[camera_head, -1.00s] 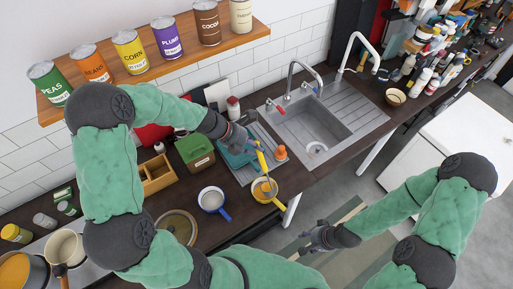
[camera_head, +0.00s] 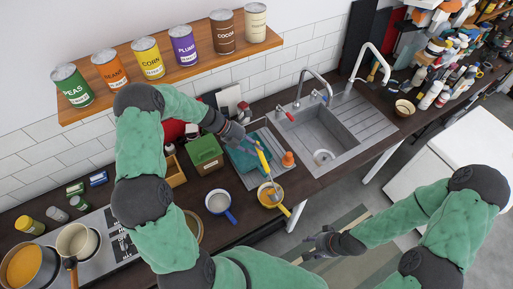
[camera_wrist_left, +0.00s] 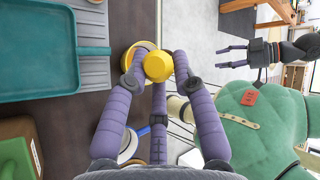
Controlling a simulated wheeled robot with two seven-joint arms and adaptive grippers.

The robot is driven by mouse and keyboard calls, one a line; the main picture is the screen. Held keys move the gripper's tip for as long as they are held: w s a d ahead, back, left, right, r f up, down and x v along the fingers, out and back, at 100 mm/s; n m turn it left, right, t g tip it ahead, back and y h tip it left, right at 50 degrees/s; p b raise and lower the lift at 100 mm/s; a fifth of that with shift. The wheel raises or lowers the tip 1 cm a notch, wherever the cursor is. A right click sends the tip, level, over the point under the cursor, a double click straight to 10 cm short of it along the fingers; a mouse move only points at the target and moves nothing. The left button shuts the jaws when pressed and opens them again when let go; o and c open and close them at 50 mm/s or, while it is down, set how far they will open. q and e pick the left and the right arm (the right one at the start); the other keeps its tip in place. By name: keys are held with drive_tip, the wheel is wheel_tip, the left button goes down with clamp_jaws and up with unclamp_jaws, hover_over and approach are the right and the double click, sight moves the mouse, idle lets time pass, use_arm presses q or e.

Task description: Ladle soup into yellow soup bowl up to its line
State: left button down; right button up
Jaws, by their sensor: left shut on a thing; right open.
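My left gripper (camera_head: 247,141) is shut on the yellow ladle handle (camera_head: 263,162). The ladle hangs down steeply, its lower end at the yellow soup bowl (camera_head: 266,203). The bowl has a yellow side handle and stands near the counter's front edge. I cannot make out its line or how full it is. In the left wrist view the yellow handle end (camera_wrist_left: 158,66) is between the fingers and partly covers the bowl (camera_wrist_left: 128,59). A pot of orange soup (camera_head: 24,266) stands at the far left. My right gripper (camera_head: 317,246) is open and empty, away from the counter.
A blue-handled bowl (camera_head: 218,202) stands left of the yellow one. A teal tray (camera_head: 243,158) and an orange cone-like item (camera_head: 288,159) are behind it, near the sink (camera_head: 325,137).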

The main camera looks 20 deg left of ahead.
use_arm(q)
drive_tip(key=w+a+f+n+g+h+b, duration=0.1)
drive_tip(key=w+a+f+h+b, duration=0.1)
drive_tip(key=f+b, duration=0.3)
drive_tip(key=w+a+f+n+g+h+b, duration=0.1)
drive_tip(key=w+a+f+n+h+b, duration=0.1)
drive_tip(key=f+b, duration=0.4)
drive_tip(key=shift+w+a+f+g+h+b, duration=0.25)
drive_tip(key=shift+w+a+h+b, duration=0.55)
drive_tip(key=shift+a+b, duration=0.7)
drive_tip(key=shift+s+d+r, duration=0.1)
drive_tip(key=shift+s, duration=0.05)
idle(1.0)
